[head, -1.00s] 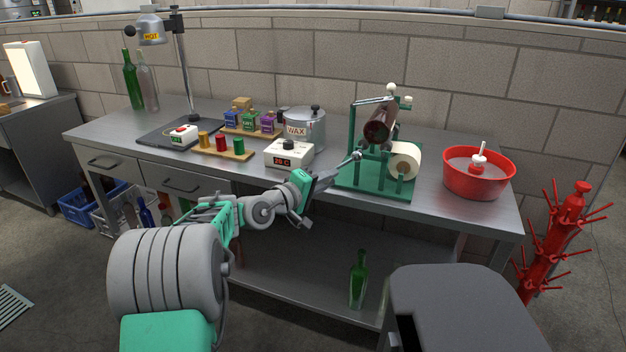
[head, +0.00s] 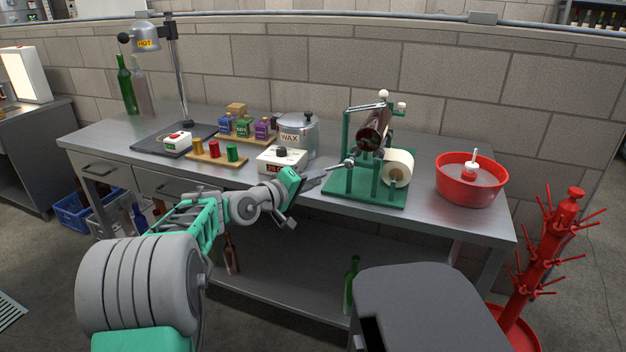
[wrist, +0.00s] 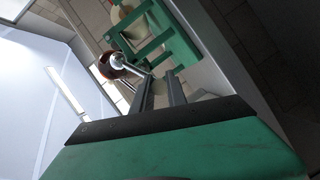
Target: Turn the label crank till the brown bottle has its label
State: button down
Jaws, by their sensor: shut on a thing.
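The green label machine (head: 365,192) stands on the right half of the steel bench. The brown bottle (head: 371,133) lies tilted in its cradle, its end toward me; I see no label on the part that shows. A white label roll (head: 397,168) sits at its lower right. The metal crank (head: 347,163) is on the machine's left front. My gripper (head: 332,171) reaches it from the left and is shut on the crank's end. In the wrist view the gripper's fingers (wrist: 161,90) meet the shiny crank (wrist: 122,62); the exact contact is partly hidden.
A red bowl (head: 467,182) stands to the machine's right. The wax pot (head: 299,133) and a white control box (head: 282,160) stand to its left, close to my arm. A red bottle tree (head: 546,250) is on the floor at the right. A green bottle (head: 350,285) stands on the lower shelf.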

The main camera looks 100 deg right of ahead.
jog(key=shift+w+d+r, duration=0.1)
jog(key=c, duration=1.3)
grip_release()
jog(key=shift+c, duration=0.2)
jog(key=v, duration=0.7)
jog(key=shift+w+a, duration=0.2)
jog(key=shift+a, duration=0.1)
